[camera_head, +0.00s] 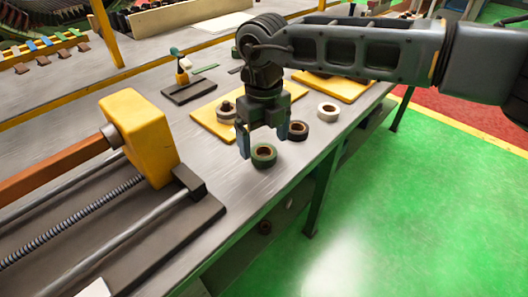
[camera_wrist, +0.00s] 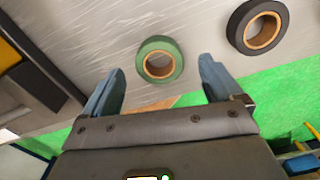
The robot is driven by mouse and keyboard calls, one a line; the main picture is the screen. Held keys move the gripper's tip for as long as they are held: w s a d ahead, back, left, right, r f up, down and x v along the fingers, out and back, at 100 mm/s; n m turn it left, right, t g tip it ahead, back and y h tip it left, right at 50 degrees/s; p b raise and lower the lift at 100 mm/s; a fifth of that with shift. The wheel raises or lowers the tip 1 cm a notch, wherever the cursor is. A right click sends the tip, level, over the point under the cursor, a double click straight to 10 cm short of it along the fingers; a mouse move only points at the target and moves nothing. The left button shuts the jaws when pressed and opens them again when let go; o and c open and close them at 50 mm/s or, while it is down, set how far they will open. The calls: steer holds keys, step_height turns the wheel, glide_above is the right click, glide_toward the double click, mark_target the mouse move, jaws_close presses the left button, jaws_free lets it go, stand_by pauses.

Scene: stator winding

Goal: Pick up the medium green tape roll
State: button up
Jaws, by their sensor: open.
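The green tape roll (camera_head: 264,155) lies flat on the grey workbench, near its front edge. In the wrist view the green roll (camera_wrist: 160,59) sits ahead of and between the two fingertips, with its tan core showing. My gripper (camera_head: 266,142) is open and empty, its two fingers pointing down above and around the roll's place. In the wrist view my gripper (camera_wrist: 160,80) shows a wide gap between the fingers. I cannot tell the exact height of the fingertips over the roll.
A dark tape roll (camera_head: 298,131) lies close to the right finger, and a white roll (camera_head: 328,110) lies beyond it. A yellow board (camera_head: 213,122) with another roll is behind. A yellow-blocked winding machine (camera_head: 140,135) stands at left. The bench edge drops to green floor.

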steer(key=shift+f, duration=1.45)
steer(key=c, duration=1.1)
steer(key=shift+r, duration=0.1)
steer(key=shift+c, duration=0.2)
